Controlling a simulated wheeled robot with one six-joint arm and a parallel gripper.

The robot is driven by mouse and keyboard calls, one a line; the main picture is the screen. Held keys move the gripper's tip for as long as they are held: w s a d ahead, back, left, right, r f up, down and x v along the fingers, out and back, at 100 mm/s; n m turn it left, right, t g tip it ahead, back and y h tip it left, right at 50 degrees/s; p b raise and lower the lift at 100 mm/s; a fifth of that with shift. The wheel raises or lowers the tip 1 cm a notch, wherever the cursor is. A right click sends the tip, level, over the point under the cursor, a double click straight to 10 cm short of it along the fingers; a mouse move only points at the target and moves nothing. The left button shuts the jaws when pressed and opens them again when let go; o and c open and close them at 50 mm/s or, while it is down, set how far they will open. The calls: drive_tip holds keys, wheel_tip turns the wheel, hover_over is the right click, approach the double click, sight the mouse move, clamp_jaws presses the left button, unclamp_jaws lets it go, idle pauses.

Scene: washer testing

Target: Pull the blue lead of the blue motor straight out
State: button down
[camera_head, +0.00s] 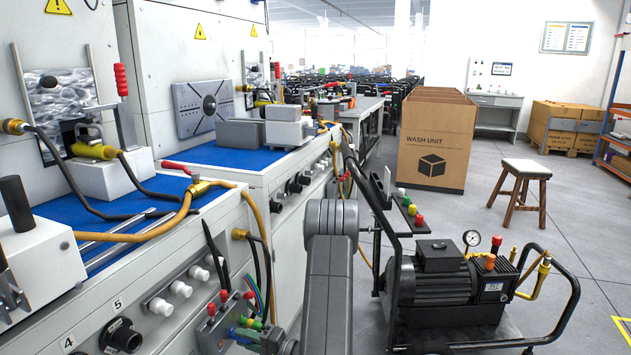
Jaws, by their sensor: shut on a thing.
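My grey arm comes down in the middle foreground, and my dark gripper (248,338) is at its lower left, low in the picture. It is shut at a blue plug-like piece, which I take to be the blue lead (235,333), beside a small grey terminal box (216,325) with red knobs. The jaws are small and partly hidden, so the exact hold is unclear. A green and yellow plug (250,322) sits just above the jaws. I cannot make out a blue motor; the box's lower part is cut off by the frame.
Thin coloured wires (257,296) hang just above the box. The bench front (170,285) with white knobs is close on the left. A cart with a black pump motor (440,285) stands right of my arm. Open floor (560,260) lies farther right.

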drive_tip(key=shift+s+d, duration=0.1)
drive_tip(key=shift+d, duration=0.25)
drive_tip(key=shift+b+v, duration=0.9)
drive_tip(key=shift+v, duration=1.1)
